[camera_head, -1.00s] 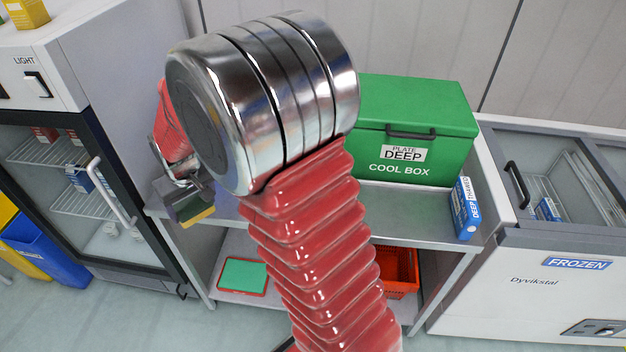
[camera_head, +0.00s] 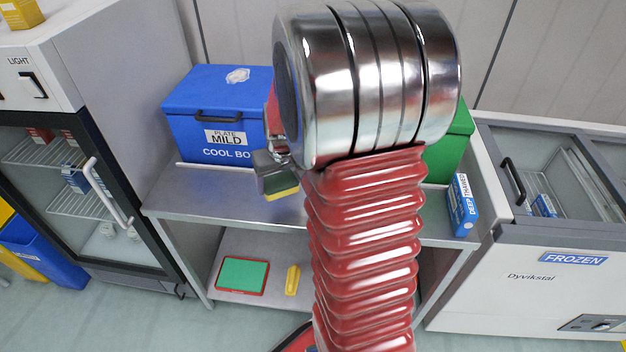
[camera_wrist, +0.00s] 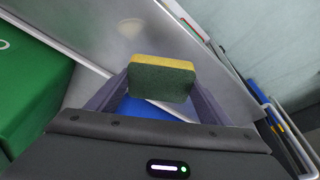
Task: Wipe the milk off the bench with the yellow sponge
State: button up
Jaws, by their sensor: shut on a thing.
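My gripper (camera_head: 272,180) is shut on the yellow sponge (camera_head: 283,193), holding it over the steel bench (camera_head: 215,200). In the wrist view the sponge (camera_wrist: 160,78) sits between both fingers, with a dark green scouring face and a yellow layer. A faint pale round patch (camera_wrist: 130,28) shows on the bench just beyond the sponge; I cannot tell whether it is the milk. No milk shows in the head view, where my arm hides the middle of the bench. I cannot tell whether the sponge touches the bench.
A blue cool box (camera_head: 190,120) stands at the bench's back left. A green cool box (camera_head: 448,150) is at the right, partly hidden by my arm. A blue-white carton (camera_head: 462,205) stands at the right end. A fridge (camera_head: 60,200) and freezer (camera_head: 540,270) flank the bench.

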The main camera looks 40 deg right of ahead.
jog(key=s+d+m, duration=0.1)
jog(key=s+d, duration=0.4)
jog(key=d, duration=0.1)
jog(key=shift+s+d, duration=0.35)
jog(key=shift+s, duration=0.05)
jog(key=shift+f, duration=0.1)
